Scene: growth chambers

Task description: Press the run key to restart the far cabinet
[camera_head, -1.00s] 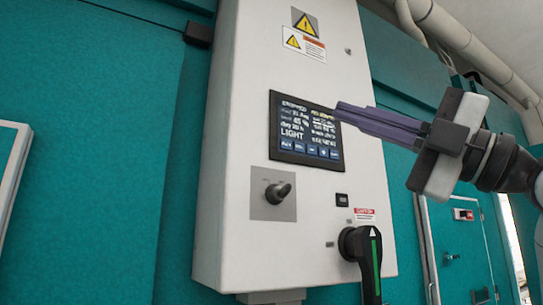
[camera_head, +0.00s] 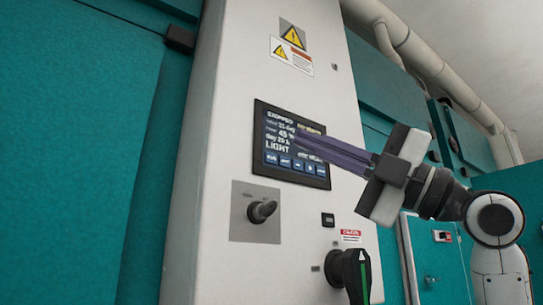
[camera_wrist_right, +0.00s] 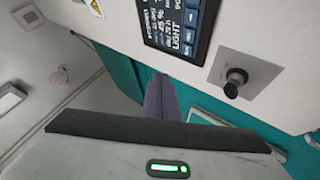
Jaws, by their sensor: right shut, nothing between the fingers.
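The control cabinet's dark touch panel (camera_head: 277,146) reads STOPPED and LIGHT, with a row of blue keys along its bottom. The leftmost blue key (camera_head: 271,158) appears to be the run key, though its label is blurred. My right gripper (camera_head: 299,140) is shut and empty, with its long purple fingers pointing left across the panel, above the key row. Contact with the screen cannot be told. In the right wrist view, the fingers (camera_wrist_right: 160,98) point toward the cabinet below the panel (camera_wrist_right: 170,22). They cover part of the readout in the head view. My left gripper is not in view.
Below the panel are a rotary knob (camera_head: 262,211), a small black switch (camera_head: 328,219) and a black-and-green handle (camera_head: 356,272). Warning labels (camera_head: 292,56) are above. Teal cabinets and a door (camera_head: 436,262) with a small red display stand behind on the right.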

